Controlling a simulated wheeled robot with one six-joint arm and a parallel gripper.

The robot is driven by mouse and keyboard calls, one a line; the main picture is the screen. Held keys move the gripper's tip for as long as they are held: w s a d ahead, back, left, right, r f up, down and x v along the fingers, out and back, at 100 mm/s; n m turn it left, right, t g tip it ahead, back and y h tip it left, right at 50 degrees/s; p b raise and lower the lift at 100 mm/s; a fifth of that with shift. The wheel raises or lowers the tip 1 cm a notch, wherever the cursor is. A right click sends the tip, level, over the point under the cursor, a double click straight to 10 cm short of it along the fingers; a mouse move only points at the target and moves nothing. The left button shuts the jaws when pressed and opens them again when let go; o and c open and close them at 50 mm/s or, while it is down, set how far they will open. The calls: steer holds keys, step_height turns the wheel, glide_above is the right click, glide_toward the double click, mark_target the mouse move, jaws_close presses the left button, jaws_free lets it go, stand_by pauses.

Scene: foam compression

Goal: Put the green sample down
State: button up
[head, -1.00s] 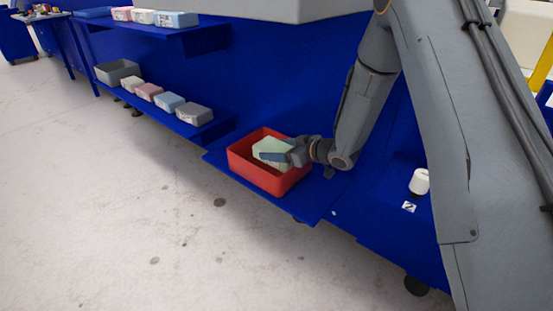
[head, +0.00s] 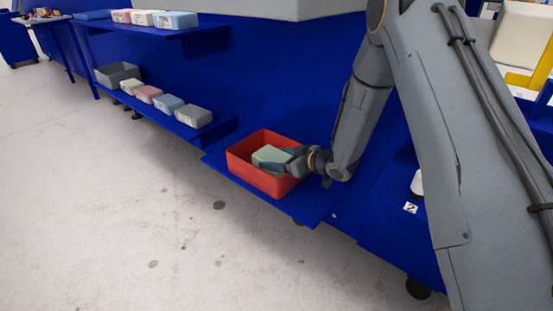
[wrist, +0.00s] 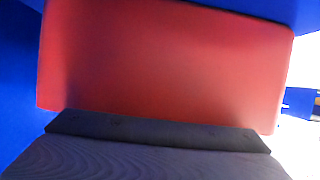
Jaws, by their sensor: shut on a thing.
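The green sample (head: 270,155) is a pale green block inside the red bin (head: 239,160) on the low blue shelf. My gripper (head: 287,160) reaches in from the right and is shut on the sample. The sample sits low, its top near the height of the bin's rim; I cannot tell whether it touches the bin floor. In the wrist view a red bin wall (wrist: 165,65) fills most of the picture, with a dark gripper part (wrist: 155,132) below it. The sample cannot be made out there.
Several coloured blocks (head: 168,103) and a grey bin (head: 117,74) stand on the lower shelf at the left. More blocks (head: 145,17) lie on the shelf above. A white object (head: 417,183) and a number tag (head: 410,208) are at the right, partly behind my arm.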

steer(key=o, duration=1.1)
steer(key=shift+s+d+f, duration=0.15)
steer(key=shift+s+f, duration=0.2)
steer(key=shift+f, duration=0.4)
steer(key=shift+r, duration=0.55)
steer(key=r+p+v, duration=0.1)
steer(key=p+v, duration=0.2)
steer(key=v, duration=0.9)
steer(key=s+a+r+m+g+h, duration=0.2)
steer(key=s+a+r+h, duration=0.3)
steer(key=s+a+h, duration=0.15)
steer(key=s+a+r+g+h, duration=0.1)
steer(key=s+r+g+h, duration=0.1)
steer(key=s, duration=1.3)
steer(key=s+r+m+g+h, duration=0.1)
steer(key=s+r+g, duration=0.2)
steer(key=s, duration=1.2)
steer(key=shift+a+g+h, duration=0.35)
steer(key=shift+g, duration=0.35)
steer(key=shift+m, duration=0.3)
